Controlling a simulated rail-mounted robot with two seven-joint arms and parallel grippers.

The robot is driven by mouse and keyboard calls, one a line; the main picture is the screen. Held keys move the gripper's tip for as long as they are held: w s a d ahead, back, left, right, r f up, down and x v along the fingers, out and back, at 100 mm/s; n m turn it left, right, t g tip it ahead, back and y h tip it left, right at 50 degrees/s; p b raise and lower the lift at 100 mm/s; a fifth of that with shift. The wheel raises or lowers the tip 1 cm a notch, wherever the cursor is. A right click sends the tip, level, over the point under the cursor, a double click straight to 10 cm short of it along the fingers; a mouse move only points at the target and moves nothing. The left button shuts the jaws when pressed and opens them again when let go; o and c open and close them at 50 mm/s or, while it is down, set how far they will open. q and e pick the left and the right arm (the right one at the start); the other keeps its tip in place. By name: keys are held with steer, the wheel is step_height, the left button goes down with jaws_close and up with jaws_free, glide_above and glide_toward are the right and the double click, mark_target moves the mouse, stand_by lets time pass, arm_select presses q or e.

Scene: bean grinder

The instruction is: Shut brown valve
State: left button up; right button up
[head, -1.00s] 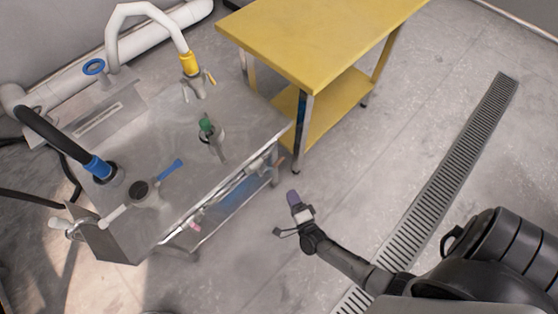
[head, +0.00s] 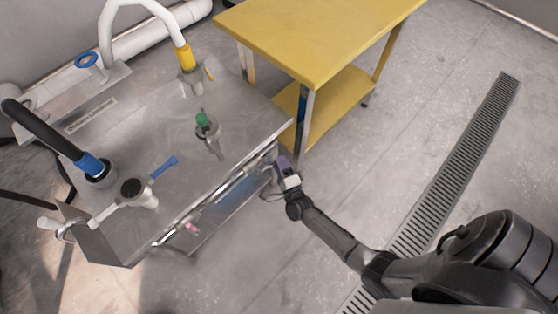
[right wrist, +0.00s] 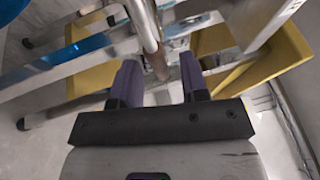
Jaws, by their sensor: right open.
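My right gripper (head: 282,165) is at the near right corner of the steel table (head: 240,120), low beside its front edge. In the right wrist view my right gripper (right wrist: 158,85) is open, with its two purple fingers apart. A grey pipe with a brownish end part (right wrist: 158,62) shows between and beyond the fingers; this may be the brown valve. I cannot tell whether the fingers touch it. In the head view that part is hidden by the gripper and table edge. My left gripper is not in view.
A yellow two-shelf table (head: 310,40) stands close behind the steel table's right corner.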

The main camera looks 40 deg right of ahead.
steer(key=shift+x, duration=0.95)
jaws_close()
